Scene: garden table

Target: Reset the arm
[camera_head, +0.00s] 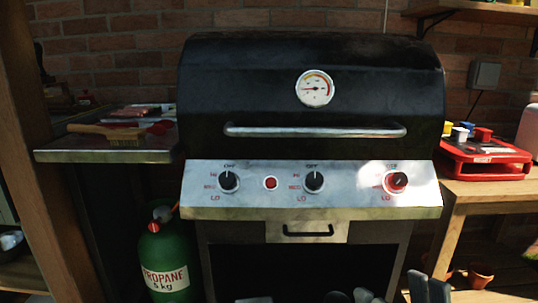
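Grey tips of my grippers show along the bottom edge. A pair of upright grey pieces (428,289) at the bottom right looks like part of my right gripper. More grey pieces (350,297) show at the bottom middle, cut off by the frame, and I cannot tell which gripper they belong to. I see nothing held. The arms themselves are out of view. Behind them stands a black grill (312,110) with its lid down and a silver lid handle (314,131).
The grill's front panel (270,206) carries three knobs and a red button. A wooden-handled brush (112,133) lies on the left side shelf (100,155). A green propane bottle (168,250) stands below. A red tray (484,160) sits on the wooden table (500,190) at right.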

